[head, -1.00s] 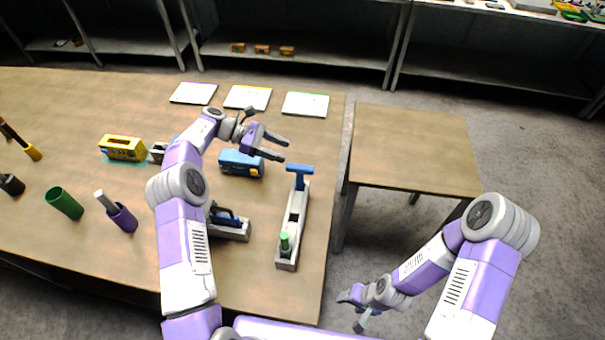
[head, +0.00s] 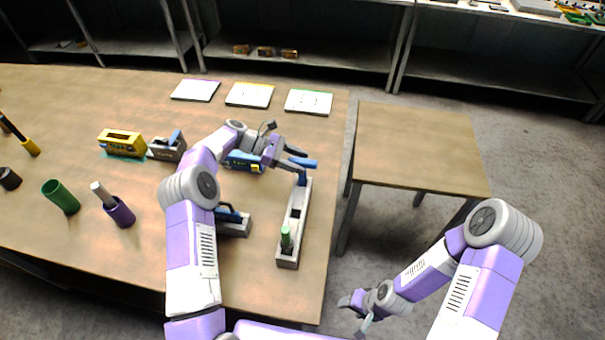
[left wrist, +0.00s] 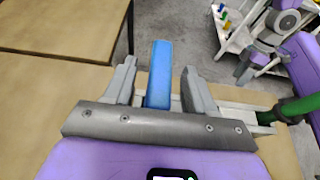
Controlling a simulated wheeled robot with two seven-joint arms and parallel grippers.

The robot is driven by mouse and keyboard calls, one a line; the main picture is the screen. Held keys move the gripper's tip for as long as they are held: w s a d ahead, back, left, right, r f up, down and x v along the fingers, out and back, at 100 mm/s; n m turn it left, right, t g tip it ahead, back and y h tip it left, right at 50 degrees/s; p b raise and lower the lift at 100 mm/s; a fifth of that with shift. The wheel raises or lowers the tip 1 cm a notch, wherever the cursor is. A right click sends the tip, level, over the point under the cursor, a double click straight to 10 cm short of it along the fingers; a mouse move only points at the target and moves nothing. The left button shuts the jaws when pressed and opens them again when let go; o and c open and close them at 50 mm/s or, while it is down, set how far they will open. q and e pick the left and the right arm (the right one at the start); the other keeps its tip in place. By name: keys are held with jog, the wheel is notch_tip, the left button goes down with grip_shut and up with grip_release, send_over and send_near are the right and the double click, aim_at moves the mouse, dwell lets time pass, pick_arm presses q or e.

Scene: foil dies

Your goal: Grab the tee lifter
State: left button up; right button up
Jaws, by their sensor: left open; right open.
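The tee lifter (head: 303,178) has a blue T-shaped top and stands upright at the far end of a long grey holder (head: 294,214). My left gripper (head: 297,160) is open at its crossbar. In the left wrist view the blue bar (left wrist: 159,75) lies between the two open fingers (left wrist: 160,88), with a gap to each; the lower part of the tool is hidden there. My right gripper (head: 354,314) is open and empty, low beside the table's right edge.
A green-handled tool (head: 286,238) stands at the holder's near end. A blue box (head: 240,162) sits beside my left gripper, partly hidden by the arm. An empty side table (head: 415,150) stands right.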

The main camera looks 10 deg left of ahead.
pick_arm(q)
jog(key=shift+x, duration=0.9)
jog(key=shift+c, duration=0.3)
grip_shut()
jog(key=shift+r, duration=0.15)
